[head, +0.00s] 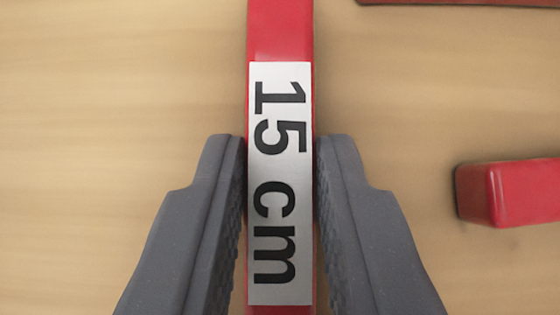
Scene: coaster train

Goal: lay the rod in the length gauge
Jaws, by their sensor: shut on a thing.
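A red rod (282,30) runs up and down through the middle of the head view. It bears a silver label (281,185) that reads "15 cm", turned sideways. My gripper (281,150) is shut on the rod, with a dark grey finger on each side of the label. Both ends of the rod lie outside the picture. I cannot tell how far the rod is above the wooden surface. No length gauge can be made out in this view.
The end of another red bar (505,192) shows at the right edge, on the pale wooden surface (120,80). A dark red edge (470,2) shows at the top right. The surface left of the rod is clear.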

